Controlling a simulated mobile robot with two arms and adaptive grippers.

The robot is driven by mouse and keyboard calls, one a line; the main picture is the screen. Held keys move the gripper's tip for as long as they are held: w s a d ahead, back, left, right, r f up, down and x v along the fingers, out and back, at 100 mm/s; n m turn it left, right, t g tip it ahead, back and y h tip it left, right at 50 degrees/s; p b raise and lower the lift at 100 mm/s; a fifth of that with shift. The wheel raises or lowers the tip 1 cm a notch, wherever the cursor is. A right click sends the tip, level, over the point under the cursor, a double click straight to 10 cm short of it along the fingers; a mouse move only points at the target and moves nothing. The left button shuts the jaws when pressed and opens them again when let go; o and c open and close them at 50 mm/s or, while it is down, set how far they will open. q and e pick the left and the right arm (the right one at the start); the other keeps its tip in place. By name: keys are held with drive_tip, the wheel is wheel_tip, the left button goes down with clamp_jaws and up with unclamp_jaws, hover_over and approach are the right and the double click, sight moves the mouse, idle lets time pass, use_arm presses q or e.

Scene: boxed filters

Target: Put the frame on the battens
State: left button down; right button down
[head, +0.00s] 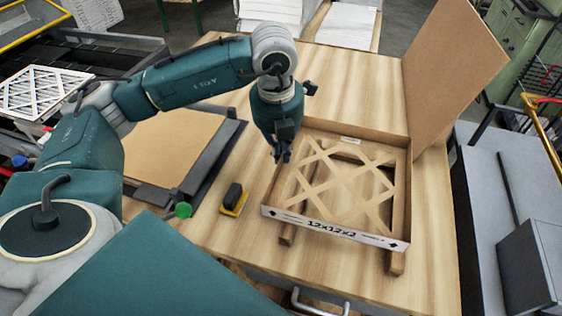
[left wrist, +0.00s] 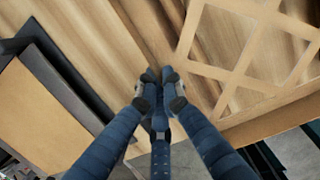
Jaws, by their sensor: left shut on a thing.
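The frame (head: 335,232) is a square brown cardboard tray with a crossed lattice and a "12x12x2" label on its front side. It sits over the battens, whose front ends show under it at the left (head: 287,236) and right (head: 397,262). I cannot tell whether it touches them. My left gripper (head: 282,156) is at the frame's left side, shut on that side wall. In the left wrist view the fingertips (left wrist: 159,88) close at the wall, with the lattice (left wrist: 248,72) to the right. The fingers hide the gripped part. My right gripper is not in view.
A yellow and black block (head: 234,199) lies on the wooden table (head: 340,75) left of the frame. A dark-edged tray with a brown panel (head: 170,150) is further left. A tall brown board (head: 455,70) rises behind the frame at right. The back of the table is clear.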

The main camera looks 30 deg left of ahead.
sight(281, 166)
use_arm(q)
wheel_tip(281, 166, down, 4)
drive_tip(key=shift+f+p, duration=0.1)
drive_tip(key=shift+p, duration=0.4)
drive_tip(key=shift+f, duration=0.15)
drive_tip(key=c, duration=1.9)
unclamp_jaws()
